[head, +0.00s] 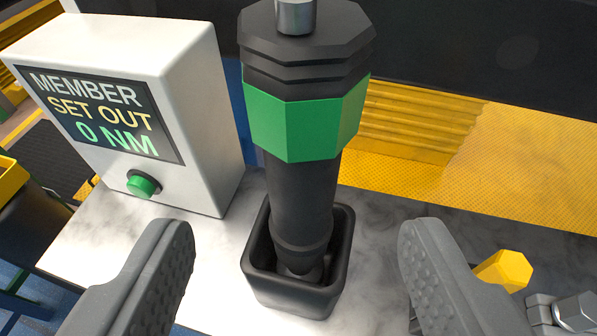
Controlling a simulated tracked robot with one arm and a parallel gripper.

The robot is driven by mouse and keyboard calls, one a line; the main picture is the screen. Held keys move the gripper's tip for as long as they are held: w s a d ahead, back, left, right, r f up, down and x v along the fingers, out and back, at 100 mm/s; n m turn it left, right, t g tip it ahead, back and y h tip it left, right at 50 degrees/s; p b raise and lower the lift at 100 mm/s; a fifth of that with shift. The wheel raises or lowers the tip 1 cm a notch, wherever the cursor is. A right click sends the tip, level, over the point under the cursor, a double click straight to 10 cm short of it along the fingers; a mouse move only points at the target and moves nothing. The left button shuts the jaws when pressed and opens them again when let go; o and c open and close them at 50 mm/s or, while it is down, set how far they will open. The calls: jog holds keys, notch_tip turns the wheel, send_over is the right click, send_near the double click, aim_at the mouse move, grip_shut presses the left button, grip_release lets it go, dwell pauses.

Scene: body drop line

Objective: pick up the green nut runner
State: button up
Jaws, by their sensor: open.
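The green nut runner (305,130) stands upright, slightly tilted, in a square black holder (297,290) in the middle of the head view. It has a black body, a green band near the top and a metal tip at its upper end. Its lower end is hidden inside the holder. My gripper (293,255) is open, with one grey finger at the lower left and one at the lower right. The fingers stand apart on either side of the holder and the nut runner's lower body. I see no contact between them and the nut runner.
A white box (120,90) with a screen reading "MEMBER SET OUT 0 NM" and a green button (144,185) stands close on the left. A yellow hex part (505,270) and a metal bolt-like part (570,312) lie by the right finger. Yellow flooring (520,165) is behind.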

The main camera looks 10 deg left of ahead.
aim_at(305, 179)
jog(key=x, duration=0.3)
jog(key=shift+p+x, duration=0.4)
jog(key=shift+x, duration=2.4)
jog(key=shift+d, duration=0.2)
grip_shut()
